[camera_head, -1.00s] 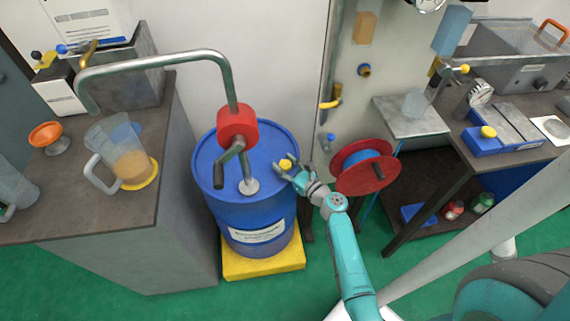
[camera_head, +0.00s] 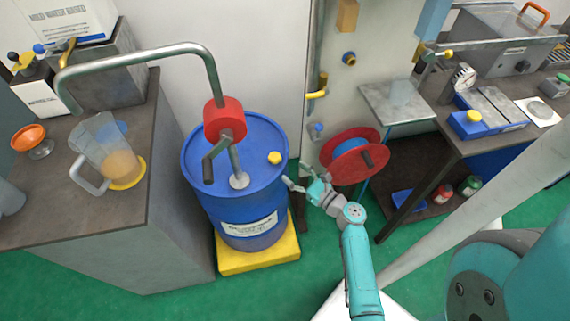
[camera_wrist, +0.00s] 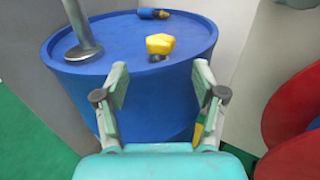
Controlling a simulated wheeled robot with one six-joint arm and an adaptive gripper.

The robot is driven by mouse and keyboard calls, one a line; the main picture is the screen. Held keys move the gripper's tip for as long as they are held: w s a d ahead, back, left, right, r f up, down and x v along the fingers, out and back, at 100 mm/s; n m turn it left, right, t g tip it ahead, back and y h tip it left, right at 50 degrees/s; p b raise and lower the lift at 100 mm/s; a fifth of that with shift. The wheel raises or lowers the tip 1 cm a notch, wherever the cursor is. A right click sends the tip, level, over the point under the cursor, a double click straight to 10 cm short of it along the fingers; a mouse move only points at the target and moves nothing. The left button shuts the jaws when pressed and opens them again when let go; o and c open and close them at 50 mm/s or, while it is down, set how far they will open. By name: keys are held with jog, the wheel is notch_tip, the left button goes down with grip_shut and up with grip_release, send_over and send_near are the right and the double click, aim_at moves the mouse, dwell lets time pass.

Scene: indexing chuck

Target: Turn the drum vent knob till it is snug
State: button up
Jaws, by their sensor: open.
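The yellow vent knob (camera_head: 274,157) sits on the top of the blue drum (camera_head: 243,206), near the right side of its lid. In the wrist view the knob (camera_wrist: 160,44) stands on the lid beyond my fingertips, roughly between them in the picture. My gripper (camera_head: 306,184) is open and empty, to the right of the drum and apart from the knob. In the wrist view the two fingers of my gripper (camera_wrist: 160,80) are spread wide with the drum's side behind them. Nothing covers the knob.
A red hand pump (camera_head: 225,120) with a crank and bent pipe rises from the drum lid. A red reel (camera_head: 350,155) stands close right of my gripper. The drum stands on a yellow base (camera_head: 258,258). A bench with a jug (camera_head: 106,150) is at left.

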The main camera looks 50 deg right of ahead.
jog(key=shift+s, duration=1.05)
jog(key=shift+a, duration=0.15)
jog(key=s+a+f+n+g+h, duration=0.1)
jog(key=s+a+f+n+g, duration=0.2)
jog(key=s+a+n, duration=0.5)
jog(key=s+a+f+n+g, duration=0.3)
jog(key=s+a+n, duration=0.35)
jog(key=a, duration=0.25)
jog(key=s+a+r+n+t, duration=0.1)
jog(key=s+a+r+n, duration=0.2)
jog(key=s+r+n, duration=0.3)
jog(key=s+a+r+n+t+y, duration=0.1)
jog(key=s+a+r+n, duration=0.2)
jog(key=s+r+n, duration=0.4)
notch_tip(320, 180, up, 7)
jog(key=n, duration=0.8)
jog(key=shift+s+t, duration=0.15)
jog(key=shift+t, duration=0.25)
